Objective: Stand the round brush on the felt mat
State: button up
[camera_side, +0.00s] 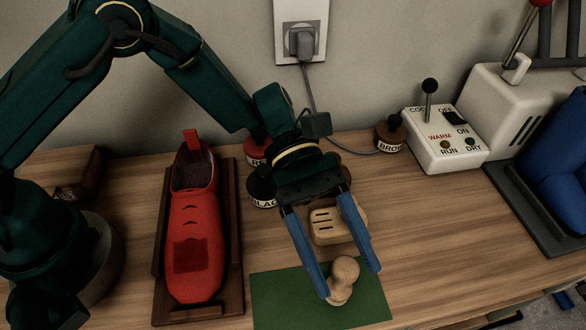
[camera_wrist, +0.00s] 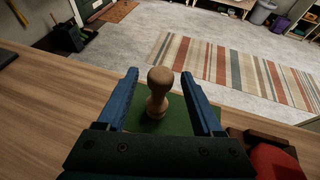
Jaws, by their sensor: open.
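The round brush (camera_side: 345,270) is pale wood with a ball-shaped knob and a narrow neck. It stands on the green felt mat (camera_side: 280,300), knob up, and looks upright in the wrist view (camera_wrist: 159,84). Its bristles cannot be made out. My gripper (camera_side: 352,283) is open, with one blue finger on each side of the brush. In the wrist view, gaps show between the brush and both fingers (camera_wrist: 158,74). The mat (camera_wrist: 178,122) shows around the brush's foot there.
A red shoe (camera_side: 194,235) on a dark wooden stand is left of the mat. A slotted wooden block (camera_side: 325,228) sits behind the mat, partly covered by my gripper. Labelled tins, including a brown one (camera_side: 390,137), and a white switch box (camera_side: 443,140) stand farther back.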

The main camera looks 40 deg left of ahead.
jog(key=v, duration=0.7)
jog(key=s+a+r+m+t+y, duration=0.2)
jog(key=a+m+t+y, duration=0.2)
jog(key=a, duration=0.3)
jog(key=s+a+r+m+t+y, duration=0.2)
jog(key=s+a+m+t+y, duration=0.1)
jog(key=a, duration=0.5)
jog(key=s+a+r+m+t+y, duration=0.3)
jog(key=a+m+t+y, duration=0.1)
jog(key=a, duration=0.3)
jog(key=shift+a+m+t+y, duration=0.3)
jog(key=shift+m+t, duration=0.2)
jog(key=shift+t, duration=0.1)
